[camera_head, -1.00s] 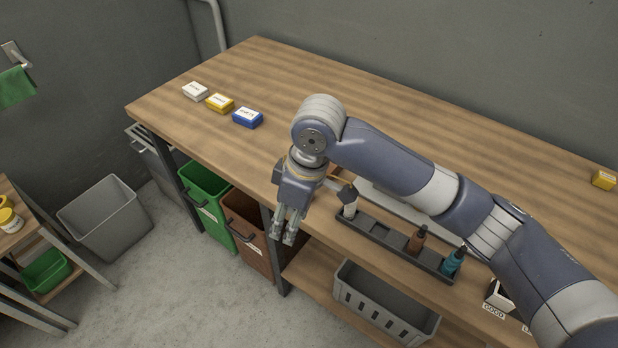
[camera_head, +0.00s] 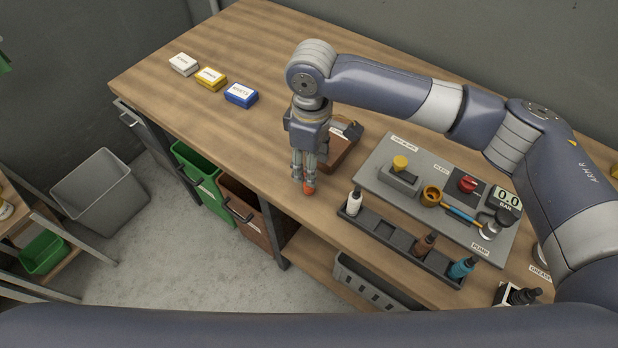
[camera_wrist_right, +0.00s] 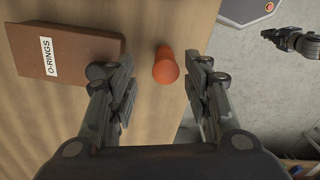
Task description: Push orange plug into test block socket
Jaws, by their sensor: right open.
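The orange plug (camera_head: 309,190) stands on the wooden bench near its front edge. It also shows in the wrist view (camera_wrist_right: 166,66). My right gripper (camera_head: 304,183) points down over it. In the wrist view, its open fingers (camera_wrist_right: 160,90) lie either side of the plug, with gaps on both sides. The grey test block (camera_head: 399,181), with a yellow knob on top, sits on a grey panel to the right. I cannot make out its socket. A dark jointed shape in the wrist view, apparently my left gripper (camera_wrist_right: 290,40), is beyond the bench edge; its jaws are unclear.
The brown O-RINGS box (camera_wrist_right: 65,55) lies close beside the right gripper. A dark tray (camera_head: 397,240) with bottles runs along the bench front. The panel (camera_head: 378,158) also holds a brass cup (camera_head: 431,195), red knob and gauge. The bench's left part is mostly clear.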

